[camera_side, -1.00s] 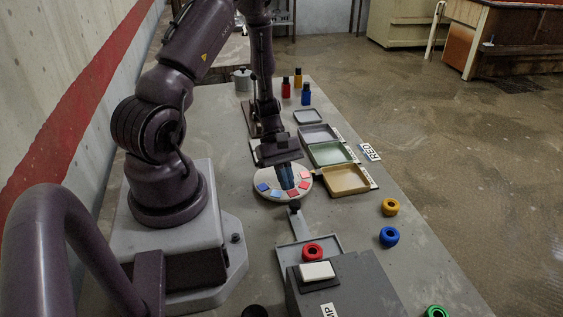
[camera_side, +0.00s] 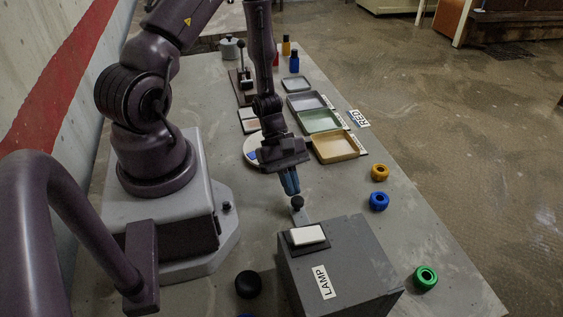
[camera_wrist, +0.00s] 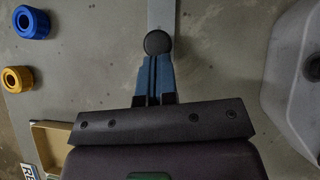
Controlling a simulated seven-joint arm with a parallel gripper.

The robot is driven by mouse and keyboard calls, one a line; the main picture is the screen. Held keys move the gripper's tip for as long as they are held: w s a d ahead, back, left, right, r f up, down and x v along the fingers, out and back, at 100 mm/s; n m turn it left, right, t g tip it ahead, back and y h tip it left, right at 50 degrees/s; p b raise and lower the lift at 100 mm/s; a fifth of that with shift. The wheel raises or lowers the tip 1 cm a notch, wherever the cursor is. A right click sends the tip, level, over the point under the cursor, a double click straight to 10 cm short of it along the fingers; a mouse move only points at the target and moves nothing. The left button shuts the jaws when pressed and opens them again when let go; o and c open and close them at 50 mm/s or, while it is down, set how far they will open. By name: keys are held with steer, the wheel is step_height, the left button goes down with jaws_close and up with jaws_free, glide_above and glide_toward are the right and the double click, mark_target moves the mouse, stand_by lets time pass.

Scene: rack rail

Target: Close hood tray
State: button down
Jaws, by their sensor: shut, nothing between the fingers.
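The grey hood box (camera_side: 345,265), with a LAMP label and a white pad on top, stands at the front. The tray's handle strip (camera_side: 300,216) runs from the hood to a black knob (camera_side: 297,201). The tray's pan and the red ring are out of sight, apparently under the hood. My gripper (camera_side: 293,192) is shut and empty, pointing down right at the knob. In the wrist view, the blue fingertips (camera_wrist: 155,65) meet the near side of the knob (camera_wrist: 158,43), and the strip (camera_wrist: 161,14) runs on beyond it.
Yellow (camera_side: 379,172), blue (camera_side: 379,201) and green (camera_side: 426,277) rings lie at the right. A white disc (camera_side: 252,150) and a tan tray (camera_side: 336,146) are behind my gripper. A black round object (camera_side: 248,284) is left of the hood.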

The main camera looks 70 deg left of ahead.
steer(key=shift+s+d, duration=0.1)
steer(key=shift+d, duration=1.9)
steer(key=shift+d, duration=0.1)
steer(key=w+a+v, duration=0.1)
steer(key=v, duration=1)
step_height(320, 180, up, 24)
steer(key=m+t+y, duration=0.4)
steer(key=m+y, duration=0.4)
steer(key=m, duration=1.2)
glide_above(296, 203)
steer(key=s+a, duration=0.3)
steer(key=s, duration=0.1)
steer(key=shift+w+d, duration=0.1)
steer(key=shift+d, duration=0.15)
